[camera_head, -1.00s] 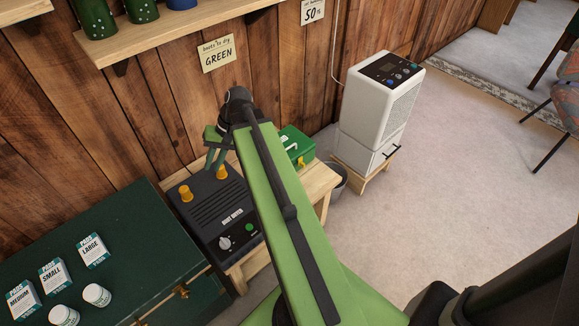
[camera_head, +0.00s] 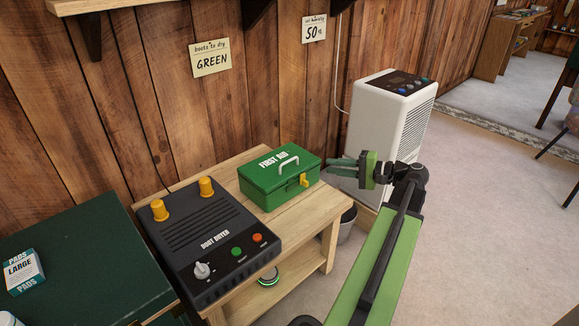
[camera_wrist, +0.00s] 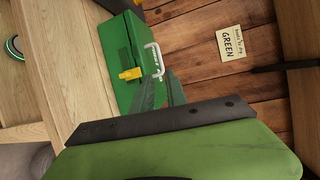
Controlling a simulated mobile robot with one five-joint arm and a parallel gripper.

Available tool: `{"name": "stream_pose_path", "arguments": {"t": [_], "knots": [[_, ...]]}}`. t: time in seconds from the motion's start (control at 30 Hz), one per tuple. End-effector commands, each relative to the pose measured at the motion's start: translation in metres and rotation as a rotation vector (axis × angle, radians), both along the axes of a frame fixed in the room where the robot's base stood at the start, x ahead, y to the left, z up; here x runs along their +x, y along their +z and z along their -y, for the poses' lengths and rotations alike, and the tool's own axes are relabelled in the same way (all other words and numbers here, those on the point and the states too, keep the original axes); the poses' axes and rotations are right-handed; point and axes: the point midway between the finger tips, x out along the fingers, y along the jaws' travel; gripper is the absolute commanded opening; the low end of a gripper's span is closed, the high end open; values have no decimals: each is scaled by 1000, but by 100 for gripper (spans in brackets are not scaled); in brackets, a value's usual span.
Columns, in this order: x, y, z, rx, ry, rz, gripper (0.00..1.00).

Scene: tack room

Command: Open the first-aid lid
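The green first-aid box (camera_head: 268,190) sits on the wooden bench with its lid (camera_head: 270,163) shut. The lid has a white handle (camera_head: 288,164) on top, and a yellow latch (camera_head: 305,181) is on the front. My gripper (camera_head: 331,168) is just right of the box, its fingers pointing left at it, apart and empty. In the wrist view the box (camera_wrist: 116,60) appears turned sideways, with the yellow latch (camera_wrist: 131,74) and the handle (camera_wrist: 155,62) visible beyond my open fingers (camera_wrist: 160,80). I cannot tell how large the gap to the box is.
The black boot dryer (camera_head: 210,240) with orange knobs stands left of the box on the wooden bench (camera_head: 300,222). A white dehumidifier (camera_head: 388,120) stands behind my gripper. A green trunk (camera_head: 85,255) is at the lower left. The floor at right is open.

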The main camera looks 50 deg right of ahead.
Motion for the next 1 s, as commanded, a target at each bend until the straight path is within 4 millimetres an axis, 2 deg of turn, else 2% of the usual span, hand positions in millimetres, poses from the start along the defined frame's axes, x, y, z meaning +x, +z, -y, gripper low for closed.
{"name": "stream_pose_path", "arguments": {"t": [0.4,0.6,0.8,1.0], "knots": [[94,-20,-34,-1,4,-1,18],[133,-26,-47,0,3,-2,18],[151,-28,-53,0,1,-2,18],[152,-28,-53,-1,0,-2,18]]}}
